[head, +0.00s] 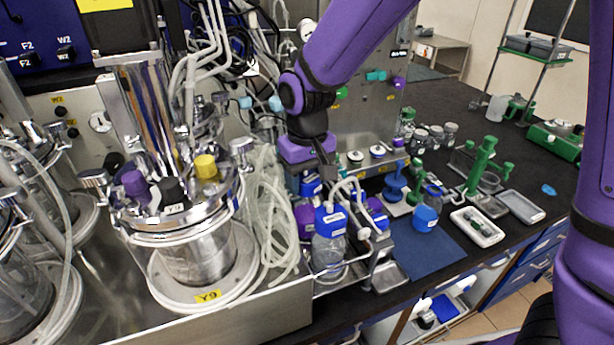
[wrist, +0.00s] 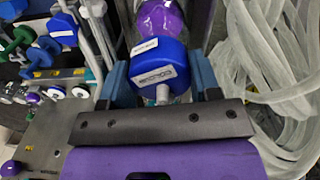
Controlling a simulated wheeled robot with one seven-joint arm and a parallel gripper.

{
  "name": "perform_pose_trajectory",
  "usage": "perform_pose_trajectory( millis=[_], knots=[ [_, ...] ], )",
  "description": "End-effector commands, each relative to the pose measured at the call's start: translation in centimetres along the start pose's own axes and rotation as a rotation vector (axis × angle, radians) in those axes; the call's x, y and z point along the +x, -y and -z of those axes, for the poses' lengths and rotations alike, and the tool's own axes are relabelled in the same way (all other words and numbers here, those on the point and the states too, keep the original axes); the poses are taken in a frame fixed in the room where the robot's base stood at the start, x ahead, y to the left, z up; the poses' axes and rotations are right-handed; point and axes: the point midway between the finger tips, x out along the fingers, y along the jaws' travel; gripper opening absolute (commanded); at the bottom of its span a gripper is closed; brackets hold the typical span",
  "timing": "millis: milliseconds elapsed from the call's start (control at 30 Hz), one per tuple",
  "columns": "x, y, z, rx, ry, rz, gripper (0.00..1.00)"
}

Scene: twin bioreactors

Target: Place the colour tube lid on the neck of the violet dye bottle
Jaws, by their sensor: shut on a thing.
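My gripper (wrist: 160,82) is shut on a blue lid (wrist: 170,58) with white labels and a short pale stub. The lid sits between the two fingers. In the head view my gripper (head: 325,172) points down at the rack of bottles, and a blue labelled lid (head: 310,186) shows just below it. A bottle with violet contents (wrist: 160,17) lies right beyond the held lid in the wrist view. A violet patch (head: 304,222) shows below the lid in the head view. The neck is hidden, so I cannot tell whether the lid touches it.
A clear bottle with a blue cap (head: 330,222) and white tubes stands close in front. Coiled clear tubing (head: 268,225) and a glass bioreactor (head: 195,255) are to the left. A steel panel with knobs (head: 378,152) is behind. A blue mat (head: 425,252) to the right is mostly clear.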

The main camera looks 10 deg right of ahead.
Motion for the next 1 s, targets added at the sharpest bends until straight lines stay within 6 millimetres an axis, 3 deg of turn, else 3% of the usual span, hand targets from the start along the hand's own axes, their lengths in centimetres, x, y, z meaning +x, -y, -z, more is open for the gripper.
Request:
perform_pose_trajectory(
  millis=[200, 233, 333, 733, 1000],
  knots=[
    [0.3, 0.0, 0.0, 0.0, 0.0, 0.0, 0.34],
    [0.4, 0.0, 0.0, 0.0, 0.0, 0.0, 0.59],
    [0.3, 0.0, 0.0, 0.0, -0.001, 0.0, 0.82],
    [-0.4, 0.0, 0.0, 0.0, -0.002, 0.001, 0.82],
    [-5.2, 0.0, 0.1, 0.001, -0.006, 0.002, 0.82]
  ],
)
